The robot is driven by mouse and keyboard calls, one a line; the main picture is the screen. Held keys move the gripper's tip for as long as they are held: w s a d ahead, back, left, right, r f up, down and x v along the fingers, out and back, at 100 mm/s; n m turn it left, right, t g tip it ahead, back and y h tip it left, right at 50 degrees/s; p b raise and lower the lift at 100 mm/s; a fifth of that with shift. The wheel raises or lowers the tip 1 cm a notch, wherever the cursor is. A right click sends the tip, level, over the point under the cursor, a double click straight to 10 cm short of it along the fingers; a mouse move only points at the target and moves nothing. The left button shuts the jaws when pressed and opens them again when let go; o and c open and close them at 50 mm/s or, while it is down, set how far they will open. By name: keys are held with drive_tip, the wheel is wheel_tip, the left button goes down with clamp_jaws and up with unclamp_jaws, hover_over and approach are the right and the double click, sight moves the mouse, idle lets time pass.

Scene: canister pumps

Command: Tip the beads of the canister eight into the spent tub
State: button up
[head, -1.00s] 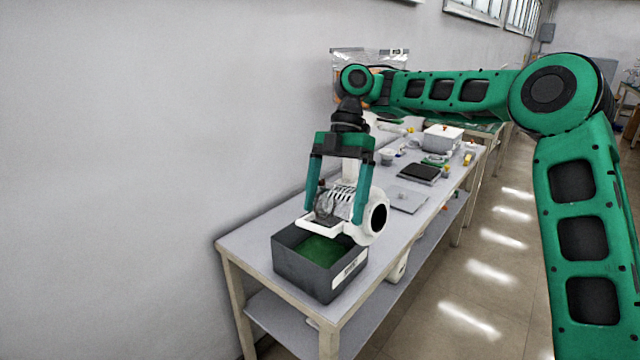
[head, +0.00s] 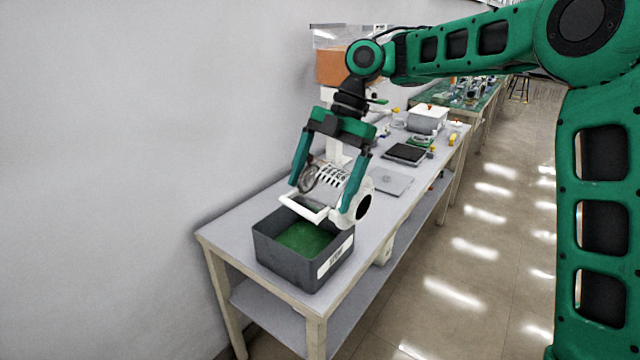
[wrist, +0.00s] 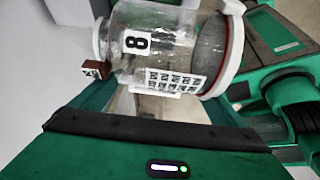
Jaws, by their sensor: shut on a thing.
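My gripper (head: 327,188) is shut on canister eight (head: 334,178), a clear cylinder with white end parts and a white loop handle. It lies on its side in the jaws, above the tub and apart from its floor. The wrist view shows the canister's clear wall (wrist: 170,50) with a black "8" tag and a printed code label. I cannot make out any beads inside it. The dark grey tub (head: 280,262) stands at the near end of the table, with green beads (head: 308,237) covering its bottom. Its white label is too small to read.
The grey table (head: 235,225) runs away along the wall. Behind the tub lie a flat grey plate (head: 391,180), a black tray (head: 404,153) and a white box (head: 427,118). A container with orange contents (head: 335,66) stands behind my arm. Open floor is on the right.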

sight(309, 188)
drive_tip(key=shift+s+d+t+y, duration=0.3)
drive_tip(key=shift+t+y, duration=0.2)
drive_tip(key=shift+y, duration=0.1)
drive_tip(key=n+t+y, duration=0.1)
drive_tip(key=y, duration=0.1)
drive_tip(key=t+y, duration=0.2)
drive_tip(key=shift+s+d+f+n+t+y, duration=0.1)
drive_tip(key=shift+s+d+n+t+y, duration=0.05)
drive_tip(key=shift+n+t+y, duration=0.2)
drive_tip(key=y, duration=0.1)
drive_tip(key=w+a+f+n+t+y, duration=0.1)
drive_tip(key=t+y, duration=0.1)
drive_tip(key=shift+w+a+f+y, duration=0.15)
drive_tip(key=shift+w+a+y, duration=0.15)
drive_tip(key=shift+a+y, duration=0.05)
drive_tip(key=shift+w+a+f+n+t+y, duration=0.3)
drive_tip(key=shift+a+n+t+y, duration=0.2)
drive_tip(key=shift+y, duration=0.4)
drive_tip(key=shift+w+a+f+n+t+y, duration=0.15)
drive_tip(key=shift+w+a+n+t+y, duration=0.35)
drive_tip(key=shift+y, duration=0.4)
drive_tip(key=shift+d, duration=0.15)
